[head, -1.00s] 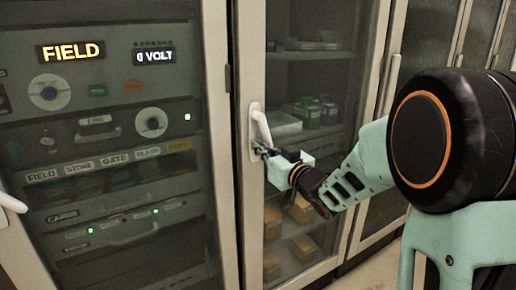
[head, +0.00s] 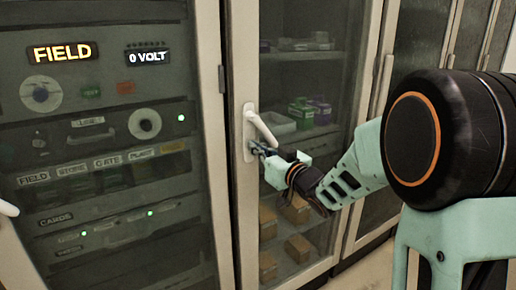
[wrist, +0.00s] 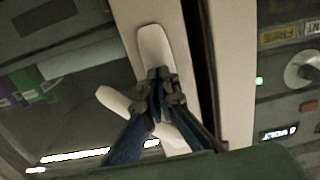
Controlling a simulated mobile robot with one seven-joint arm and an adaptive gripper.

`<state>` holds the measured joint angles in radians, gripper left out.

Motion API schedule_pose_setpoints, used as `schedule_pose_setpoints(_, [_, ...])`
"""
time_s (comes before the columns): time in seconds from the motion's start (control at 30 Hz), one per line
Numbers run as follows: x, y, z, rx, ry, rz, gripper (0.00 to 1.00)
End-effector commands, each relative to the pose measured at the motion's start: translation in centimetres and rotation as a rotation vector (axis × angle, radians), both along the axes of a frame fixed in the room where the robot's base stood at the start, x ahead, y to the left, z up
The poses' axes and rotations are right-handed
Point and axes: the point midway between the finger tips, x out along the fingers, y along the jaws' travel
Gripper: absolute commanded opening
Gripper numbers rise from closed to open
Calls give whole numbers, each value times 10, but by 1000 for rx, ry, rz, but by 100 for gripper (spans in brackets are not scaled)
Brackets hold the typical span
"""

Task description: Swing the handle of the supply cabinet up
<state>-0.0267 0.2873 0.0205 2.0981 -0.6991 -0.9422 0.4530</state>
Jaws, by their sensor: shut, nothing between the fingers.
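The supply cabinet (head: 243,190) is a pale-framed glass door with shelves behind it. Its white handle (head: 264,128) slants from the top of a white backplate (head: 248,135) down to the right, its lower end swung off the plate. My gripper (head: 259,148) is shut and empty, beside the handle's lower part and in front of the plate. In the wrist view, which looks turned over, the closed fingertips (wrist: 160,88) lie over the backplate (wrist: 153,48). The handle (wrist: 114,101) sticks out to their left, and the fingers hide part of it. Contact is hard to tell.
A control cabinet (head: 100,120) with lit FIELD and 0 VOLT signs stands to the left. Green and purple boxes (head: 302,112) and brown boxes (head: 297,210) sit behind the glass. More tall cabinets (head: 415,50) stand to the right.

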Motion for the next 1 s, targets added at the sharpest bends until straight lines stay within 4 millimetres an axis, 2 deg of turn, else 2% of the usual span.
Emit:
schedule_pose_setpoints(0.37, [-8,9,-9,-1,-1,0,0])
schedule_pose_setpoints(1.0, [-58,-26,-8,-1,-1,-2,0])
